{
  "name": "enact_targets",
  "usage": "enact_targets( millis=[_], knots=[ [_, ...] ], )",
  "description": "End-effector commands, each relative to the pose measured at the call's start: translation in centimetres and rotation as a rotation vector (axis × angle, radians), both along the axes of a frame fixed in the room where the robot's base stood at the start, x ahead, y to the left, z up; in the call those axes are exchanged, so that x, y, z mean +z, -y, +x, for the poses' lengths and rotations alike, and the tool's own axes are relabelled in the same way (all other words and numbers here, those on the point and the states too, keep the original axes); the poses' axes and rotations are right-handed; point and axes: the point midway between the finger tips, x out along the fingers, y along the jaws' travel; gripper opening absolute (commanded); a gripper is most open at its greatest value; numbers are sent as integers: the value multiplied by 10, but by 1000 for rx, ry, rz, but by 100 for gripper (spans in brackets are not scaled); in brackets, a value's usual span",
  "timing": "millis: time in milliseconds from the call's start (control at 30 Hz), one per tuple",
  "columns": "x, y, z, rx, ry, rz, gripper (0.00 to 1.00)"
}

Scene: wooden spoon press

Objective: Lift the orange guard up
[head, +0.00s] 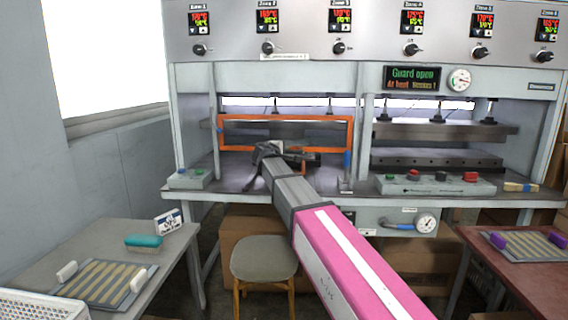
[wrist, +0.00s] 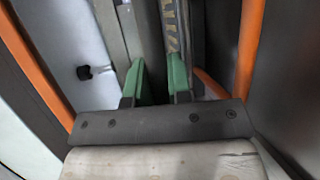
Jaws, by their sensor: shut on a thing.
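The orange guard (head: 285,118) is a rectangular frame across the left opening of the press. Its top bar is level and its lower bar is partly hidden by my gripper. My gripper (head: 272,150) is at the guard's lower edge, left of its middle. In the wrist view orange bars of the guard (wrist: 248,45) run on both sides of the green fingertips (wrist: 155,84). The fingers are shut on the guard, but the gripped part is largely hidden. The display (head: 413,78) reads "Guard open" in green.
The press bed (head: 235,178) carries a small button box (head: 188,178) at left and a control box (head: 435,184) at right. A stool (head: 264,258) stands below my arm. Side tables stand left (head: 190,240) and right (head: 530,280).

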Motion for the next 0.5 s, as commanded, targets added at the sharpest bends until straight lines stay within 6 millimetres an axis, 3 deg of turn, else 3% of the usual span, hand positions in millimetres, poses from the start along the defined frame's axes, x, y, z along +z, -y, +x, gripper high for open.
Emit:
enact_targets(
  millis=[200, 500],
  knots=[
    [68, -1, 1, 0, 5, 2, 0],
    [151, -1, 1, 1, 4, 2, 0]
  ],
)
